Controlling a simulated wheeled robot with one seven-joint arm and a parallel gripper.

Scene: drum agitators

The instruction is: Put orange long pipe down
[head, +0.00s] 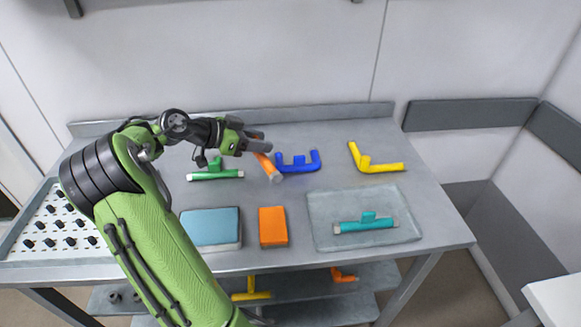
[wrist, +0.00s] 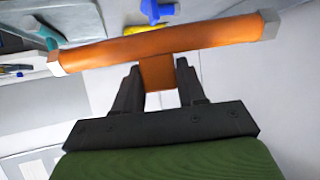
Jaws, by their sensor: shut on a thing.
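The orange long pipe (head: 269,168) is held by my gripper (head: 262,141) over the middle of the table in the head view. In the wrist view the orange long pipe (wrist: 170,43) runs across the top of the picture, slightly tilted, with pale end caps. A short orange stub of it sits between the two dark fingers of my gripper (wrist: 159,80), which are shut on it. In the head view the gripper partly hides the pipe's far part. I cannot tell how high the pipe is above the table.
On the grey table (head: 335,132) are a green pipe (head: 215,175), a blue pipe (head: 298,163), a yellow pipe (head: 375,165), a blue box (head: 212,227), an orange box (head: 273,227) and a clear tray (head: 330,205) with a teal pipe (head: 365,225). A perforated rack (head: 62,205) stands left.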

